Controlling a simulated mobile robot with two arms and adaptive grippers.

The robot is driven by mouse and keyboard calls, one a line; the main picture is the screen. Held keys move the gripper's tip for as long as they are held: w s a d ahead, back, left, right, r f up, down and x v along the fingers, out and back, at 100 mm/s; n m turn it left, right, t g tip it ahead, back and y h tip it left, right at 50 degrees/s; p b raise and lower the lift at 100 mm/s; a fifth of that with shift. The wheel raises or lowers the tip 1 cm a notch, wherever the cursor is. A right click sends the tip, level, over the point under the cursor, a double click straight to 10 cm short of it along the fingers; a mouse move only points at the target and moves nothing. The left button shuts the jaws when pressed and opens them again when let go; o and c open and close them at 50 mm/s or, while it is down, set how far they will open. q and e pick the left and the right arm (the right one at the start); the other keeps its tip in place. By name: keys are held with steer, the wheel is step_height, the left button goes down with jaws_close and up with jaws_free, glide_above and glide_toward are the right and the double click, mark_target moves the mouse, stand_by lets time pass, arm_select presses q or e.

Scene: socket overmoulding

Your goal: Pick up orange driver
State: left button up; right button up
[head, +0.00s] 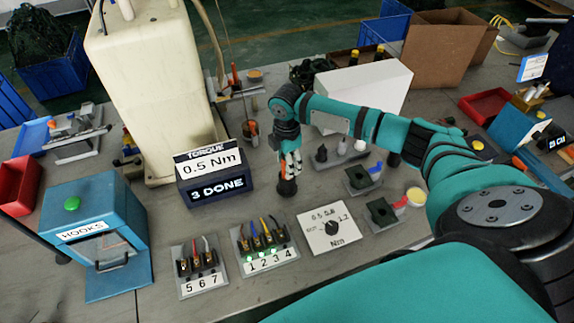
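My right gripper (289,170) points down over the middle of the table, just behind the dial card. A short dark round piece (287,188) shows right under its fingertips, and a small bit of orange shows at the fingers. The fingers look close together, but I cannot tell whether they hold anything. An upright tool with an orange-red handle (235,75) stands at the back, beside the cream machine. A darker reddish-brown tool (250,130) stands below a hanging cord, behind and left of the gripper. I cannot tell for sure which is the orange driver. My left gripper is not in view.
The torque display (213,174) reads 0.5 Nm and 3 DONE. Numbered wire holders (262,249) and a dial card (328,234) stand in front. Dark fixtures (357,180) lie right of the gripper, below a white box (378,85). The blue HOOKS box (120,225) stands left.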

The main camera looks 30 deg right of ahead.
jaws_close()
steer(key=shift+w+r, duration=0.1)
steer(key=shift+r, duration=0.05)
